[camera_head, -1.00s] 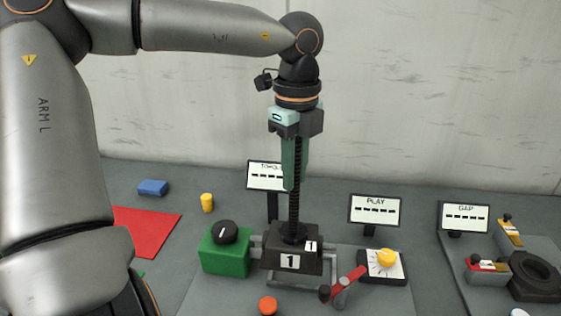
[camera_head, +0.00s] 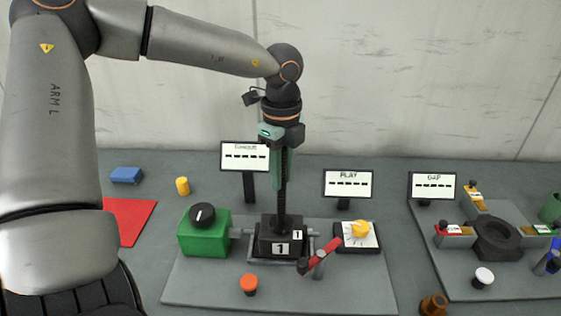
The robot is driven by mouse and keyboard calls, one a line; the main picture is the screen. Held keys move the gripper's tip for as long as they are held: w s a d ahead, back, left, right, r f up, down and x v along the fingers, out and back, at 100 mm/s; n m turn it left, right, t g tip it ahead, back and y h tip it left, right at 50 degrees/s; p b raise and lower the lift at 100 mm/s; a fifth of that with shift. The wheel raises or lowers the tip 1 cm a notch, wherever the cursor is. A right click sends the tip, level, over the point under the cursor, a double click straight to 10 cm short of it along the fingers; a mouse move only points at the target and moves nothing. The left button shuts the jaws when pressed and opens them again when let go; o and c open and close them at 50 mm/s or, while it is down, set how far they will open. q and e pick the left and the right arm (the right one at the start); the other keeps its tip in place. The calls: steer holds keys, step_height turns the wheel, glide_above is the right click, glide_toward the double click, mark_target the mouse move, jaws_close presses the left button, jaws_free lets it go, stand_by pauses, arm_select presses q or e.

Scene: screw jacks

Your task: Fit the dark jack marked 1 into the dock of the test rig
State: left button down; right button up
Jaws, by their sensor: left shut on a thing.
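The dark jack marked 1 (camera_head: 267,247) stands upright, with its dark threaded screw rising from a block-shaped base with white number labels. My left gripper (camera_head: 282,170) is above the base, pointing down, with its green fingers shut on the upper screw. The base is at the dock (camera_head: 272,264) of the test rig (camera_head: 205,292), between the green block with a black knob (camera_head: 205,245) and the red lever (camera_head: 322,257). A grey dock edge shows below the base's front. I cannot tell whether the base is fully seated. My right gripper is not in view.
TORQUE (camera_head: 244,157), PLAY (camera_head: 347,184) and GAP (camera_head: 432,186) displays stand behind. A second station with a dark ring (camera_head: 497,240) is at right. A red mat (camera_head: 130,220) lies at left.

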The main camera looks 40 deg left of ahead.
arm_select(q)
steer(key=shift+w, duration=0.15)
steer(key=c, duration=1.2)
jaws_free()
steer(key=shift+s+f, duration=0.2)
steer(key=shift+f, duration=0.2)
steer(key=shift+o, duration=1.4)
steer(key=shift+s+d+r, duration=0.1)
steer(key=shift+r, duration=0.05)
steer(key=shift+o, duration=0.9)
step_height(320, 180, up, 12)
steer(key=shift+r+b, duration=0.1)
steer(key=shift+b, duration=0.25)
